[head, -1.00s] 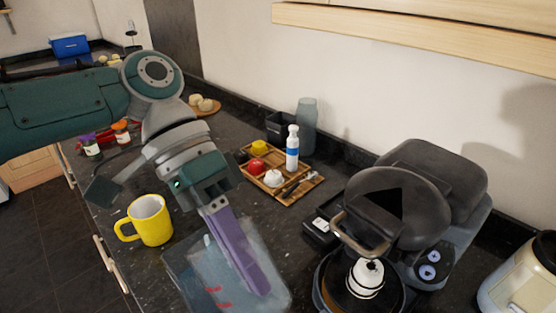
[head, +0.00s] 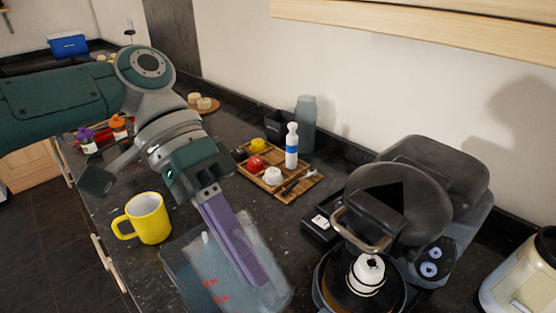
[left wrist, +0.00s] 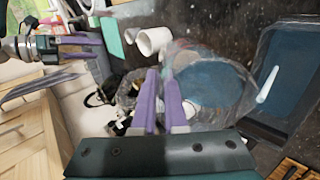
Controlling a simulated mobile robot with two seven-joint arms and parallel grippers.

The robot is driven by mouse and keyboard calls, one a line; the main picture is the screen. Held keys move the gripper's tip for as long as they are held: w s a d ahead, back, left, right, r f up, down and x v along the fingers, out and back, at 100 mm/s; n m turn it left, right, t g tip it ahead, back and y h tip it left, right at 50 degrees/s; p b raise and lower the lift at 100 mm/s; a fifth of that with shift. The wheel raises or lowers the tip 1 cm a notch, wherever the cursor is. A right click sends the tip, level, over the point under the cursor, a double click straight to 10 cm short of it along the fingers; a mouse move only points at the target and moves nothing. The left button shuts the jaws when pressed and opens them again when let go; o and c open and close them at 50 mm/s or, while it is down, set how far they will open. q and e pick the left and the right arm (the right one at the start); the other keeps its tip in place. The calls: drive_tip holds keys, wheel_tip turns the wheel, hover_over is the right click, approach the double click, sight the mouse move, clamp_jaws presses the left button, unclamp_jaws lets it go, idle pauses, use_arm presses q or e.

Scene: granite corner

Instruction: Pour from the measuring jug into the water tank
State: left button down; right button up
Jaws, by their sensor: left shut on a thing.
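The measuring jug (head: 232,290) is clear plastic with red marks. My left gripper (head: 248,262) is shut on it, with its purple fingers at the jug's side. The jug is tilted in the head view, over the lower middle of the counter. In the left wrist view the clear jug (left wrist: 205,85) lies just beyond the fingers (left wrist: 163,90). A blue-grey open box, likely the water tank (head: 180,275), shows behind the jug's left side; it also shows in the left wrist view (left wrist: 292,65). The jug hides part of it. My right gripper (left wrist: 82,48) shows only in the left wrist view, with its fingers apart.
A yellow mug (head: 150,220) stands left of the jug. A black coffee machine (head: 430,210) stands to the right, and a wooden tray (head: 295,190) with small items and a bottle (head: 292,147) lies behind. Jars (head: 87,143) stand at the far left.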

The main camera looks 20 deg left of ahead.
use_arm(q)
drive_tip(key=shift+b, duration=0.3)
drive_tip(key=shift+w+a+r, duration=0.1)
drive_tip(key=shift+r, duration=0.05)
drive_tip(key=shift+h, duration=0.3)
drive_tip(key=shift+a+r+b, duration=0.1)
drive_tip(key=shift+b, duration=0.4)
drive_tip(key=shift+r+h, duration=0.15)
drive_tip(key=shift+h, duration=0.15)
drive_tip(key=shift+g+b, duration=0.3)
